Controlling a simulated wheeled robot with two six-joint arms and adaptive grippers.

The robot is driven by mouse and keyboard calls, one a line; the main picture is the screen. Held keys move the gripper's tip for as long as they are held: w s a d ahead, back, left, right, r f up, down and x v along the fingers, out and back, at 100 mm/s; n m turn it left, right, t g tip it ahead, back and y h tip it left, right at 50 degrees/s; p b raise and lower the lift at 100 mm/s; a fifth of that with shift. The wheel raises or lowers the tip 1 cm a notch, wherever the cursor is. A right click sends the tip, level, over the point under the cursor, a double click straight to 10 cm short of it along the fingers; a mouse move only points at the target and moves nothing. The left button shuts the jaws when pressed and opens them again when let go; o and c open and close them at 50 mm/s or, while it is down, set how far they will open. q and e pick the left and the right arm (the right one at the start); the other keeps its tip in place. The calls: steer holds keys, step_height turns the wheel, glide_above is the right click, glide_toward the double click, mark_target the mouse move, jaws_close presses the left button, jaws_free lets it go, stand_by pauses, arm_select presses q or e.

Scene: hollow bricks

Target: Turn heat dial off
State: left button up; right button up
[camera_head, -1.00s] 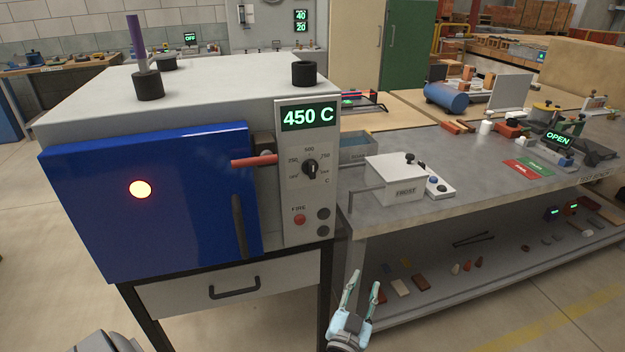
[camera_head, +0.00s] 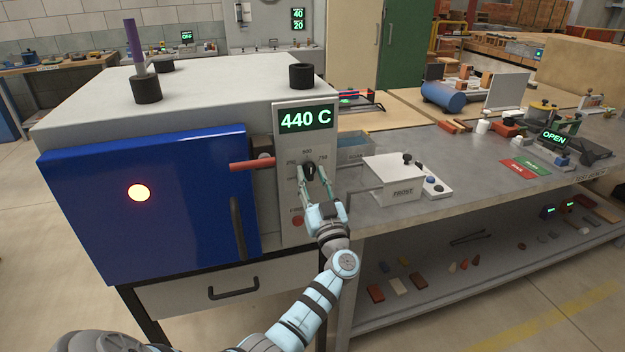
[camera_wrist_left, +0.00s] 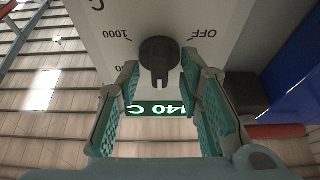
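The heat dial (camera_head: 309,170) is a black round knob on the pale control panel of the kiln (camera_head: 206,82). The green readout (camera_head: 306,118) above it says 440 C. My left gripper (camera_head: 315,176) is at the panel, with its two teal fingers around the dial, one on each side. In the left wrist view the dial (camera_wrist_left: 160,58) sits between the open fingertips (camera_wrist_left: 160,72), with small gaps visible. OFF and 1000 are printed near the dial there, upside down. The lower panel is partly hidden behind my gripper. My right gripper is not in view.
A red-handled lever (camera_head: 253,163) sticks out left of the dial. The blue kiln door (camera_head: 150,225) has a glowing peephole and a dark handle (camera_head: 237,228). A workbench (camera_head: 440,205) with a white FROST box (camera_head: 392,180) stands close to the right of my gripper.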

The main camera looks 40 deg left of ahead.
arm_select(q)
steer(key=shift+s+r, duration=0.1)
jaws_close()
